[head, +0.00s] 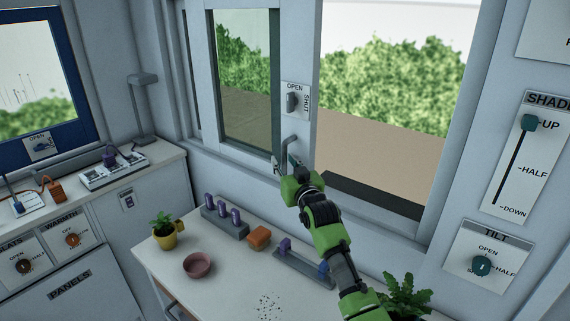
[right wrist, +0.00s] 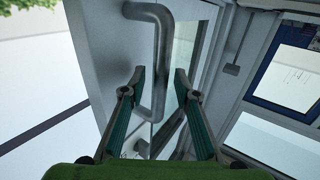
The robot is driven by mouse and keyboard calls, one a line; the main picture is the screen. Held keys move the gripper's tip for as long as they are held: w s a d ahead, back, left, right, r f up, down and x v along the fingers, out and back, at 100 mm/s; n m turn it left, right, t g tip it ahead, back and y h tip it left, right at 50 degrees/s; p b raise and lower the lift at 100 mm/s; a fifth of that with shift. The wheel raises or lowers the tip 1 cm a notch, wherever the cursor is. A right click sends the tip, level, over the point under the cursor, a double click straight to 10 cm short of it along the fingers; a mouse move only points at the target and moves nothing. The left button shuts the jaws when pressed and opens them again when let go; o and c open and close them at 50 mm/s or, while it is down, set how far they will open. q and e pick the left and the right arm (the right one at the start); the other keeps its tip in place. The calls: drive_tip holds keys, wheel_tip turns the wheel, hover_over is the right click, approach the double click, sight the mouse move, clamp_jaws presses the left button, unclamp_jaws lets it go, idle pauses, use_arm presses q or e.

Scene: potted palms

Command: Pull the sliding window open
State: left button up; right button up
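The sliding window's sash (head: 297,48) has a pale frame and darker glass and sits left of centre in the head view. To its right the view outside is brighter and appears unglazed. A grey bar handle (head: 287,143) is on the sash's lower right upright. My right gripper (head: 285,163) is at the handle's lower part. In the right wrist view the handle (right wrist: 161,60) runs between the two separated fingertips (right wrist: 160,72); I cannot tell whether they touch it. A latch plate (head: 296,101) marked OPEN and SHUT is above the handle. My left gripper is out of view.
A green plant (head: 405,297) is near my right arm. Shade and tilt panels (head: 487,256) are at right.

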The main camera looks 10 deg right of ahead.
drive_tip(key=s, duration=1.2)
drive_tip(key=shift+d, duration=0.45)
drive_tip(key=shift+r, duration=0.1)
